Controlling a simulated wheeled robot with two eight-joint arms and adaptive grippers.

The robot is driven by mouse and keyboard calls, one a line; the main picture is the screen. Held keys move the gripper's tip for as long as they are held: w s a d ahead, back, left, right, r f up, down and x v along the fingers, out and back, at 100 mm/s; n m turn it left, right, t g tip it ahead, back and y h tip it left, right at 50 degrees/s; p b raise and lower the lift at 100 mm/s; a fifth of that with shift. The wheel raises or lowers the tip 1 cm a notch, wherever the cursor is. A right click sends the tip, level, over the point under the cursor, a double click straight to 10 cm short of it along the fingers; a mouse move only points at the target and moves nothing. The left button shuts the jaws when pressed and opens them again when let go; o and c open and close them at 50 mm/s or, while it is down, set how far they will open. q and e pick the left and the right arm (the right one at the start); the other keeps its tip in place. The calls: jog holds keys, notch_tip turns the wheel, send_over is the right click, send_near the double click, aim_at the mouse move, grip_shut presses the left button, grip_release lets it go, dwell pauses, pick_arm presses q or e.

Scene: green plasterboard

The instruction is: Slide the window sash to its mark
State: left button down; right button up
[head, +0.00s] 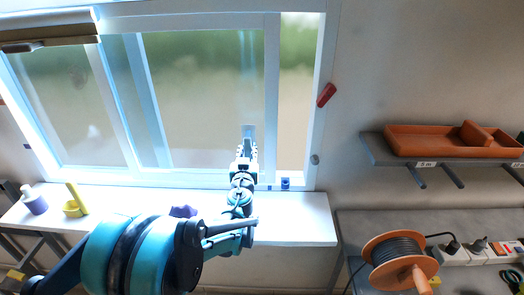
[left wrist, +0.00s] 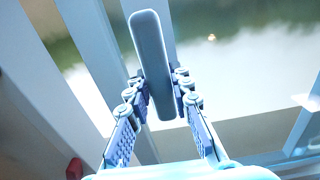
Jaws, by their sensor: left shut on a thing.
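The window sash (head: 271,100) is a white-framed pane in the window, with an open gap between its right stile and the right jamb. Its upright grey handle (head: 248,132) shows in front of the pane. In the left wrist view the handle (left wrist: 152,65) stands between the fingers. My left gripper (head: 244,155) is shut on this handle; the fingers also show in the left wrist view (left wrist: 160,85). A small blue piece (head: 285,183) is at the bottom of the window, right of the sash stile; I cannot tell if it is the mark. My right gripper is not in view.
A white sill (head: 290,215) runs below the window, with a purple-and-white bottle (head: 35,202) and a yellow item (head: 74,207) at left. A red piece (head: 326,95) is beside the right jamb. A shelf with an orange tray (head: 440,143) and a cable reel (head: 398,255) are at right.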

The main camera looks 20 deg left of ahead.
pick_arm(q)
jog(key=shift+s+a, duration=0.15)
jog(key=shift+a, duration=0.35)
jog(key=shift+s+a, duration=0.15)
jog(key=shift+a, duration=0.35)
jog(key=c, duration=1.5)
grip_release()
jog(key=shift+o, duration=0.9)
jog(key=shift+a, duration=0.15)
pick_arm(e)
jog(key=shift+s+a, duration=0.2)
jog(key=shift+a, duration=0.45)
pick_arm(q)
jog(key=v, duration=1.2)
jog(key=shift+s, duration=0.15)
